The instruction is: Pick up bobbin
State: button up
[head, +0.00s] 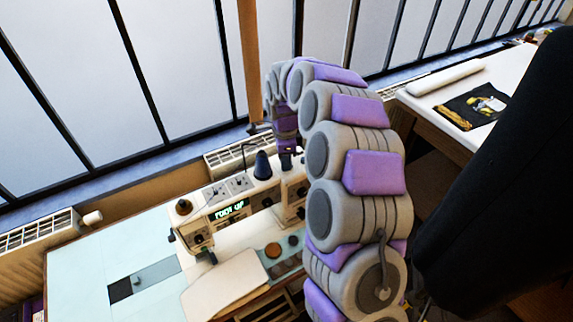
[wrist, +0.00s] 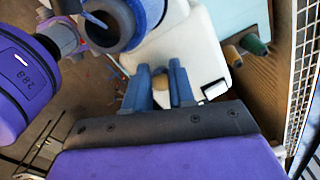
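A pale surface lies behind the fingertips. In the head view my gripper (head: 287,160) points down beside a dark blue thread cone (head: 262,166) at the top of the cream sewing machine (head: 235,200). The fingertips are too small to make out there.
A brown spool (head: 183,206) stands on the machine's left end. Round discs (head: 273,250) lie by its front. In the wrist view a tan cone (wrist: 233,55) and a green cone (wrist: 254,43) are at the right. A radiator (head: 235,154) and windows stand behind.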

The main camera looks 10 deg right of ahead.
jog(key=shift+a, duration=0.15)
jog(key=shift+c, duration=1.4)
jog(key=shift+d, duration=1.55)
grip_shut()
jog(key=shift+a, duration=0.5)
jog(key=shift+r+p, duration=0.5)
jog(key=shift+r, duration=1.3)
jog(key=s+a+p, duration=0.1)
jog(key=s+a, duration=0.1)
jog(key=s, duration=0.5)
jog(key=s+a+r, duration=0.1)
jog(key=s+a, duration=0.1)
jog(key=s, duration=0.6)
jog(key=shift+s+a+r+p, duration=0.15)
jog(key=shift+a+r+p, duration=0.1)
jog(key=shift+a+p, duration=0.15)
